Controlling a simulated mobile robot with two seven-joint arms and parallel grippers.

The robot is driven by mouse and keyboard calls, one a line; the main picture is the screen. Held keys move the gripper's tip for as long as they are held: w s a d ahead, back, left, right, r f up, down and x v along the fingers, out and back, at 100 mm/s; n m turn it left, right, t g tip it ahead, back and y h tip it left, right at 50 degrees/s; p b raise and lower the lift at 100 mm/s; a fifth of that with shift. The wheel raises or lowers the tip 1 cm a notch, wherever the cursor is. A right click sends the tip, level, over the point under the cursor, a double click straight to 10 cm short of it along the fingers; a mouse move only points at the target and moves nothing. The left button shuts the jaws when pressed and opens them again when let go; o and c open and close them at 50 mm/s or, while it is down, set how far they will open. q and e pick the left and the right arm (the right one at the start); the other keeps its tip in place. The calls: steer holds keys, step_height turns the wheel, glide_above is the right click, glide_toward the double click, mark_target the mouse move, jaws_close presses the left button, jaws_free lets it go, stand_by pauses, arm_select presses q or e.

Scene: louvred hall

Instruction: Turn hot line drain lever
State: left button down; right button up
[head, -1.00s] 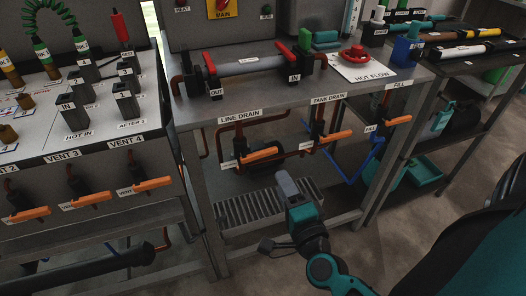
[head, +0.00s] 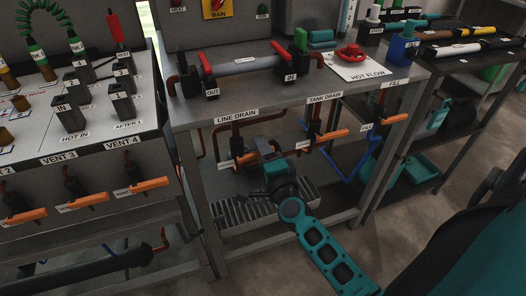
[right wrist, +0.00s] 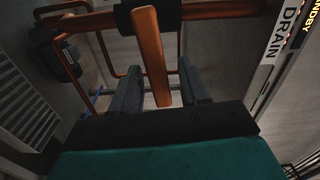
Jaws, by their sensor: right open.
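The line drain lever (head: 241,158) is an orange handle on a dark valve under the bench, below the LINE DRAIN label (head: 236,115). In the head view its right part is hidden behind my right gripper (head: 262,153). In the right wrist view the orange lever (right wrist: 149,50) reaches down between the two dark fingers, with one finger on each side. The jaws are open, and a gap shows between the lever and each finger. My left gripper is not in view.
The tank drain lever (head: 331,136) and the fill lever (head: 397,119) are to the right. The bench's front leg (head: 195,200) stands to the left. Vent levers (head: 142,186) line the left bench. Copper pipes (right wrist: 102,60) run behind the lever.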

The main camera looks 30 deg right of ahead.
jaws_close()
stand_by(0.3)
steer(key=shift+f+m+b, duration=0.3)
steer(key=shift+m+b, duration=0.05)
steer(key=shift+m, duration=0.35)
jaws_free()
steer(key=v, duration=1.3)
